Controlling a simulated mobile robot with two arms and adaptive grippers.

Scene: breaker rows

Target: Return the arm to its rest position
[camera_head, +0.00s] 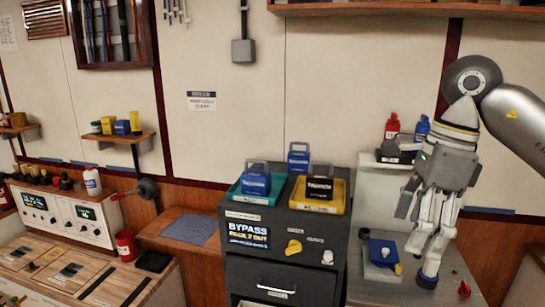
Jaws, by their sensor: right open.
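My right arm comes in from the upper right, and its gripper (424,252) points down at the right of the view. It is open, and I see nothing between its fingers. A blue block (382,250) with a yellow part at its lower right sits on the grey surface (385,290) just left of the fingers. I cannot tell whether the fingers touch that surface. My left gripper is not in view.
Left of the arm stands a dark cabinet (275,222) with a yellow knob (293,247), a teal tray (237,196) and a yellow tray (338,207). Red and blue bottles (392,126) stand behind the gripper. A control console (75,215) is at the far left.

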